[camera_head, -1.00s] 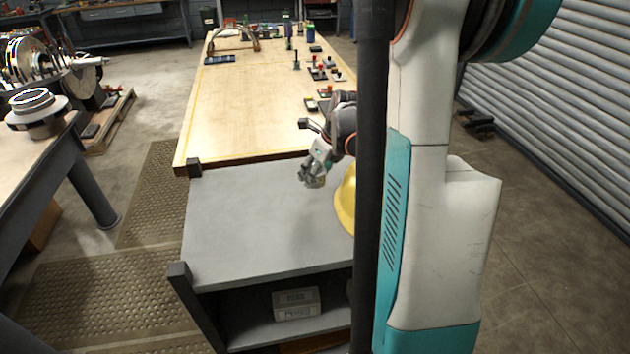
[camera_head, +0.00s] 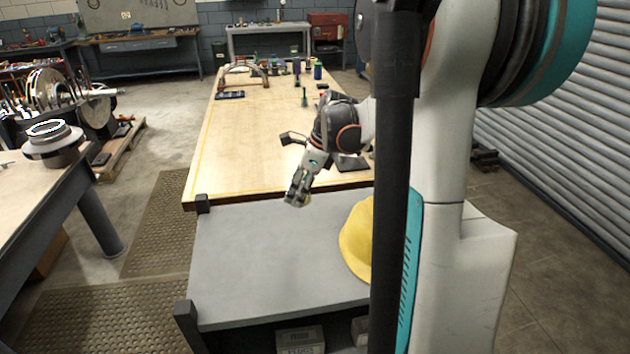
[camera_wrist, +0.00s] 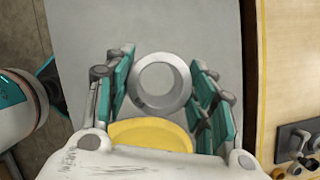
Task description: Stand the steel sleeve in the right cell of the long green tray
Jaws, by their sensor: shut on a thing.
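The steel sleeve (camera_wrist: 160,109) shows end-on as a grey ring with an open bore in the wrist view. It sits between the two teal-padded fingers of my gripper (camera_wrist: 163,93), which is shut on it. In the head view, my gripper (camera_head: 297,197) points down over the far part of the grey cart top, near the wooden bench's front edge. The sleeve is too small and covered there to make out well. I cannot pick out the long green tray for certain in either view.
A yellow hard hat (camera_head: 357,240) lies on the grey cart top (camera_head: 265,270), right of my gripper. The wooden bench (camera_head: 245,150) adjoins the cart, with small parts and a dark flat tray (camera_head: 230,95) farther back. My arm and column hide the bench's right side.

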